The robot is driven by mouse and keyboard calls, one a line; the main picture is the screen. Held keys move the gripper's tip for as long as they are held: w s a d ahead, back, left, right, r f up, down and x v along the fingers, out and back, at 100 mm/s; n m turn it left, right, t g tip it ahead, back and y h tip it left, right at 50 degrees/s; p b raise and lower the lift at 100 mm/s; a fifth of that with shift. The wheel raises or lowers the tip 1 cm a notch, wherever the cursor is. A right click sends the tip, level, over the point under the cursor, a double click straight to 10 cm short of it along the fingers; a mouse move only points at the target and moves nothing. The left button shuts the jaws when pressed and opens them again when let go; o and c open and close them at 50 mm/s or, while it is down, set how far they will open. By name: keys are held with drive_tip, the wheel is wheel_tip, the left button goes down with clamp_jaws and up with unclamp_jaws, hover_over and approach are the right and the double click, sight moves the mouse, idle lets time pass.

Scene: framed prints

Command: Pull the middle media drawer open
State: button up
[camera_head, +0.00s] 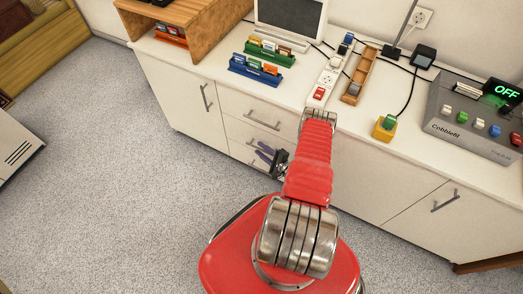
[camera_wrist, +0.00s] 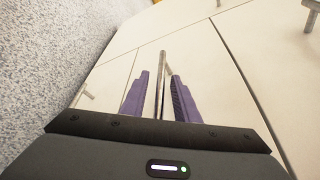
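The pale drawer front (camera_head: 240,131) sits in the white cabinet under the counter. In the wrist view, a drawer front (camera_wrist: 190,62) fills the middle, and its metal bar handle (camera_wrist: 163,62) runs between my two purple fingers. My gripper (camera_head: 263,154) is low in front of the drawer stack in the head view. In the wrist view, my gripper (camera_wrist: 160,82) is open, with a gap on both sides of the handle. The drawer fronts look flush. My gripper and arm hide part of the lower drawers in the head view.
An upper drawer handle (camera_head: 262,124) is above my gripper. A left door handle (camera_head: 206,97) and a right door handle (camera_head: 445,201) also stick out. The counter (camera_head: 215,75) carries cartridges, a power strip (camera_head: 326,80) and a grey console (camera_head: 465,125). The carpet (camera_head: 130,170) at left is clear.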

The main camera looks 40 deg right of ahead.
drive_tip(key=shift+c, duration=0.3)
clamp_jaws()
idle(0.5)
